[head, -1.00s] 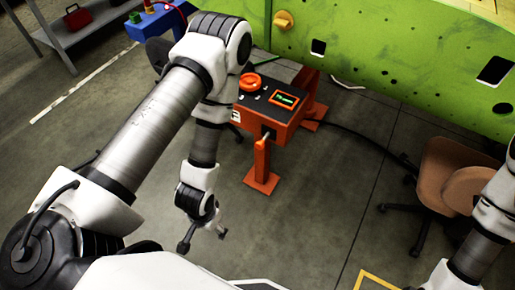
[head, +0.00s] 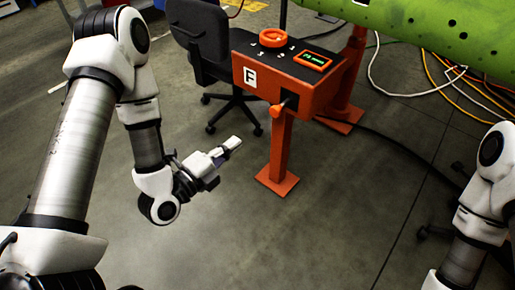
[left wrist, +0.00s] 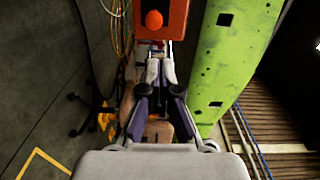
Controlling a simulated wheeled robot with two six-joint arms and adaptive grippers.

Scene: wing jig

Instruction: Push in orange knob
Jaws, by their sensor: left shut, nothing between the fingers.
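The orange knob (head: 275,110) is a small ball on a short shaft at the front of the orange box (head: 307,92) marked F. It also shows in the left wrist view (left wrist: 154,20), straight beyond the fingertips. My left gripper (head: 235,142) is left of the box's post and a little lower than the knob in the head view, pointing towards the stand. It is shut and empty, clear of the knob. In the left wrist view its fingertips (left wrist: 160,72) are together. My right arm is at the right edge; its gripper is out of view.
The box's top carries a round orange dial (head: 273,38) and a small display (head: 313,60). A black office chair (head: 205,45) stands behind left. A green wing panel (head: 450,35) is at the upper right, with cables on the floor below. Floor before the post is clear.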

